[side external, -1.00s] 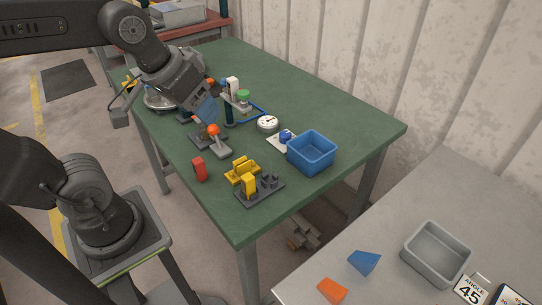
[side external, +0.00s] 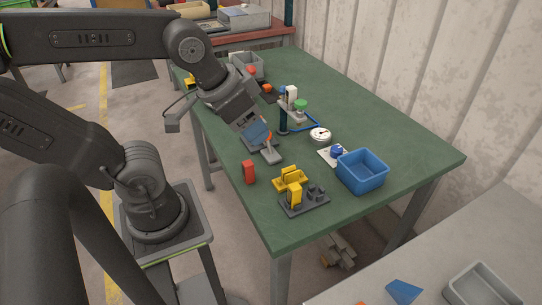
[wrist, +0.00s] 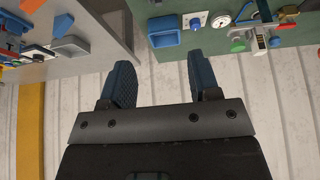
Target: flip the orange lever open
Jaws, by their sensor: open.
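In the side external view, a small orange piece (side external: 270,136) shows at the edge of my gripper (side external: 257,133), at the top of a grey stand (side external: 271,155) on the green table. It looks like the orange lever, but my blue fingers hide most of it, and I cannot tell whether they touch it. My gripper points down over it, tilted. In the wrist view, my gripper (wrist: 162,80) has its two blue fingers wide apart with nothing between them. A small orange part (wrist: 287,27) shows at the upper right there; I cannot tell which part it is.
A red block (side external: 249,172), yellow blocks (side external: 290,179) on dark bases and a blue bin (side external: 362,172) stand toward the front. A post with a green knob (side external: 300,105) and a round gauge (side external: 320,134) stand right of my gripper.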

